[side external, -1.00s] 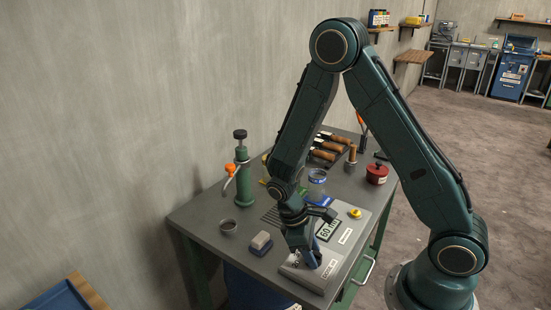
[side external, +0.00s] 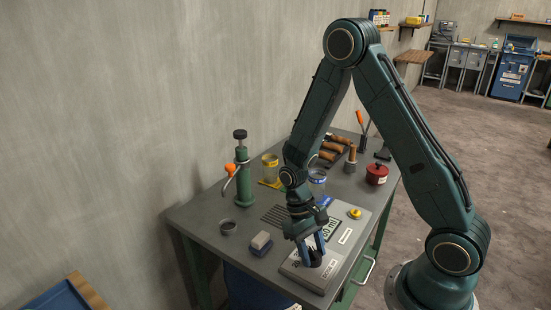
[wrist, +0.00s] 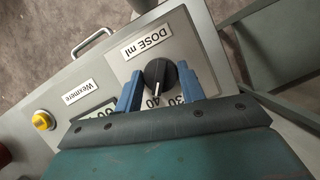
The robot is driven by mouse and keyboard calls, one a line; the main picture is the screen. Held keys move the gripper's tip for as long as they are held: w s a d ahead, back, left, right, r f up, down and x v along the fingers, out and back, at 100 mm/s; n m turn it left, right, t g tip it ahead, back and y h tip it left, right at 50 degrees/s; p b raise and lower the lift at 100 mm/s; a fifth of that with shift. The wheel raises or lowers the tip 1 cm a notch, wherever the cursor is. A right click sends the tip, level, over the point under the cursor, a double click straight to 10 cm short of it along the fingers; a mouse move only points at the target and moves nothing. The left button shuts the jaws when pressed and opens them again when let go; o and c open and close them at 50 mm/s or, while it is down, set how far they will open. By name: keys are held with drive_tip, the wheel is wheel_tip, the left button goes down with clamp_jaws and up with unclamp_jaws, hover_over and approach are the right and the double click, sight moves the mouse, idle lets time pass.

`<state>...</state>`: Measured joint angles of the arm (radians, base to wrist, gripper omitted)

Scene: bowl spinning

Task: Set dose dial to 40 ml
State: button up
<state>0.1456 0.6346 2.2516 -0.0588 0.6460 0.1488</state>
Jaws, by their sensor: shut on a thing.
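The dose dial (wrist: 160,76) is a round black knob on a grey panel, under a label reading DOSE ml (wrist: 147,41). In the wrist view its pale pointer line points down, toward the printed 40; a 30 is printed to the right of it. My gripper (side external: 312,252) is shut on the dial, with one blue finger on each side of it. The finger bar hides the lower part of the scale. A display (side external: 331,229) shows a number ending in 0 ml; its first digit is partly hidden by my gripper.
A yellow button (side external: 355,213) sits on the panel, and a metal handle (side external: 364,271) is at the bench front. A sponge-like block (side external: 261,241), a small cup (side external: 228,228), a green press (side external: 243,180) and a red pot (side external: 376,174) stand around on the bench.

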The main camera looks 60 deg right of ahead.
drive_tip(key=shift+m, duration=0.7)
drive_tip(key=shift+y, duration=0.3)
drive_tip(key=o, duration=1)
drive_tip(key=shift+c, duration=0.2)
drive_tip(key=v, duration=1.4)
drive_tip(key=shift+s, duration=0.15)
